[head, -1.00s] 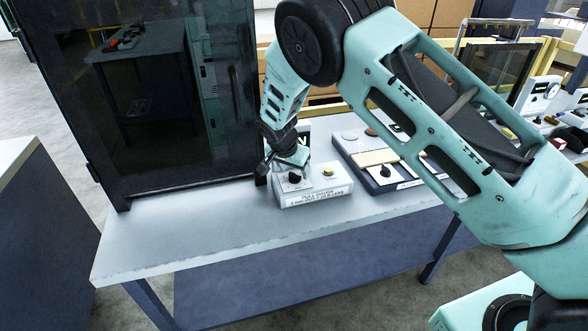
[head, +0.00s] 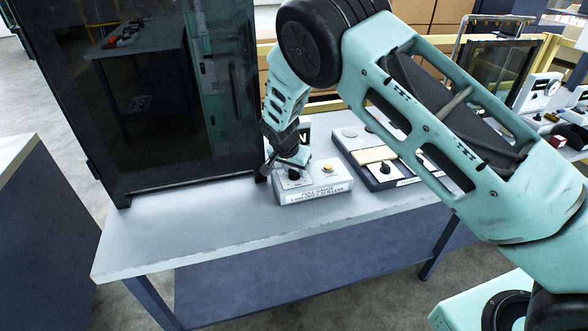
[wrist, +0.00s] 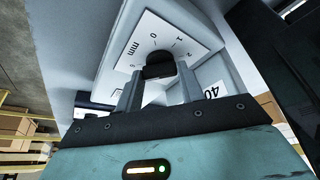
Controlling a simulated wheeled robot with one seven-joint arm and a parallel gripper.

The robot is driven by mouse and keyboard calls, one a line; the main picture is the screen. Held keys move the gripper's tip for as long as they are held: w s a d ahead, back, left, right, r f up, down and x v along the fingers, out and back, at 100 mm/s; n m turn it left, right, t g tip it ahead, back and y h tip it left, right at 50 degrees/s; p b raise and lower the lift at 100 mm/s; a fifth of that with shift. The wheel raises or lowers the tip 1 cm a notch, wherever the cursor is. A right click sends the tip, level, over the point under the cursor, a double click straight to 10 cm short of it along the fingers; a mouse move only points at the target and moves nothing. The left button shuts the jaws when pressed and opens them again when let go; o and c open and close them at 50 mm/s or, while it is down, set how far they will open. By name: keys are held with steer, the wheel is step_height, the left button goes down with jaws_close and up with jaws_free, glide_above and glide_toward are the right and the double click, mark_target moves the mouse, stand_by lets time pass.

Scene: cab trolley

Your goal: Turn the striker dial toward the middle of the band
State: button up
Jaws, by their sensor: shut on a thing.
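The dial is a black knob (wrist: 157,62) on a white plate (wrist: 190,42) marked "mm" with numbers around it. In the wrist view my gripper (wrist: 159,74) has one finger on each side of the knob and is shut on it. The knob's pointer is not clear. In the head view my gripper (head: 284,166) is bent down over the left part of a white gauge box (head: 315,194) on the bench.
A dark glossy cabinet (head: 160,110) stands on the bench just left of my gripper. A dark tray (head: 375,182) with a knob and discs lies right of the box, partly behind my arm. The front of the grey bench top (head: 190,230) is clear.

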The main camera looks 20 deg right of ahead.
steer(key=shift+d+f+n+y+b, duration=0.1)
steer(key=shift+n+y+b, duration=0.5)
steer(key=shift+n, duration=0.6)
steer(key=n+t+y+b, duration=0.1)
steer(key=n, duration=0.2)
steer(key=shift+d+n, duration=0.15)
steer(key=shift+n, duration=0.15)
steer(key=n+y, duration=0.1)
steer(key=n, duration=0.1)
steer(key=shift+d+n, duration=0.1)
steer(key=shift+n, duration=0.2)
steer(key=n, duration=0.1)
steer(key=n+y, duration=0.1)
steer(key=n, duration=0.1)
steer(key=shift+d+r+n, duration=0.1)
steer(key=shift+r+n, duration=0.15)
steer(key=shift+n, duration=0.15)
steer(key=n+y+p, duration=0.1)
steer(key=n, duration=0.1)
steer(key=n+g+y+p, duration=0.1)
steer(key=n, duration=0.1)
steer(key=shift+w, duration=0.2)
steer(key=shift+f+n+g+y+p, duration=0.1)
steer(key=shift+n+g+y+p, duration=0.2)
steer(key=shift+n, duration=1)
steer(key=shift+f+n+g+y+p, duration=0.1)
steer(key=shift+n+g+y, duration=0.25)
steer(key=shift+n, duration=0.95)
steer(key=shift+w, duration=0.1)
